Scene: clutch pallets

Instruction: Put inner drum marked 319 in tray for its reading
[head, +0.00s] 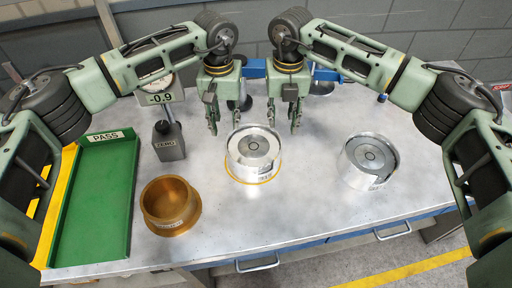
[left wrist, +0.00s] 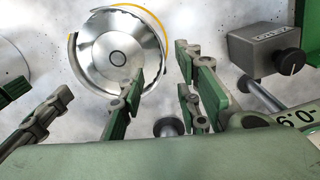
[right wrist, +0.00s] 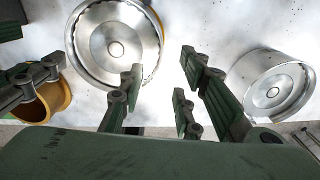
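A silver drum (head: 255,150) with a round hub stands at the table's middle, with a yellow band at its base. A second silver drum (head: 368,160) stands to its right. Labels on their sides are too small to read, so I cannot tell which is marked 319. A green tray (head: 92,205) labelled PASS lies at the left, empty. A gauge readout (head: 158,97) shows -0.9. My left gripper (head: 224,122) is open and empty, behind and left of the middle drum. My right gripper (head: 284,120) is open and empty, behind and right of it.
A brass ring-shaped part (head: 170,206) with a label stands between the PASS tray and the middle drum. A grey block (head: 168,142) marked ZERO stands below the gauge. A red sign (head: 501,87) shows partly at the right edge. Table between the drums is clear.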

